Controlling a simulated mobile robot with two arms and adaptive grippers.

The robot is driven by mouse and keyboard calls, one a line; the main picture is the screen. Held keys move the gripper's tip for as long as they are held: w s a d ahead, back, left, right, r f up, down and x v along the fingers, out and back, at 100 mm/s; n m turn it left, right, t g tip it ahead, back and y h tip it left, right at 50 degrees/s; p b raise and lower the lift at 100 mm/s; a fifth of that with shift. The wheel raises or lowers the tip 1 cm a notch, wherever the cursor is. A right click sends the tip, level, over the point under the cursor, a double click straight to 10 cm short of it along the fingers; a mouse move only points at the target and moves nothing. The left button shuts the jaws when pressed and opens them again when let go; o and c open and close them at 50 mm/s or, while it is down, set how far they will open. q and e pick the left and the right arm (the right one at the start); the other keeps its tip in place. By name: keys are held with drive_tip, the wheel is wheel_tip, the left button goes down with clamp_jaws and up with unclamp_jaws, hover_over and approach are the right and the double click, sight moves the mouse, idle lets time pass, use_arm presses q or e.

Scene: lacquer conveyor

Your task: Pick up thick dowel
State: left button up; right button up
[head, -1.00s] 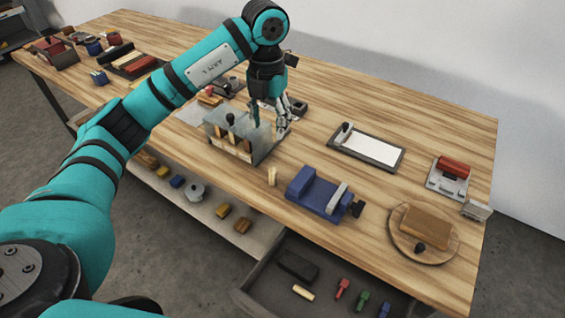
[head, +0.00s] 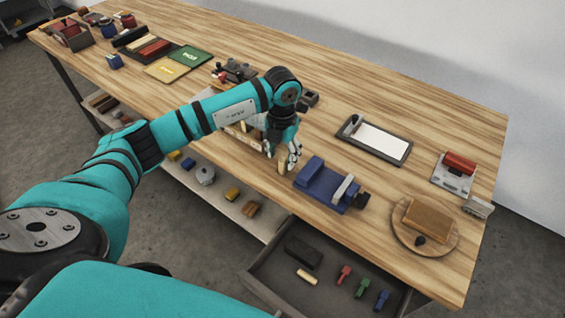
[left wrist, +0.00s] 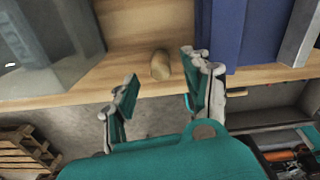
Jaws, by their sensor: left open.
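A short, thick wooden dowel (left wrist: 160,65) stands on the bench near its front edge, left of the blue vise. In the head view the dowel (head: 281,168) is partly hidden by my left gripper (head: 288,160). My left gripper is open and points down right by the dowel. In the left wrist view the two fingers of my left gripper (left wrist: 165,93) are spread wide, with the dowel just beyond the gap between them, and nothing is held. My right gripper is not in view.
The blue vise (head: 322,184) is close on the right; a grey holder (left wrist: 50,45) is close on the left. Below, an open drawer (head: 268,277) holds a pale dowel (head: 307,276) and coloured pieces. A framed white board (head: 376,139) lies farther back.

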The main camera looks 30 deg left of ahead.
sight(283, 159)
use_arm(q)
wheel_tip(283, 159, down, 3)
drive_tip(key=shift+f, duration=0.15)
drive_tip(key=c, duration=0.9)
drive_tip(key=shift+c, duration=0.2)
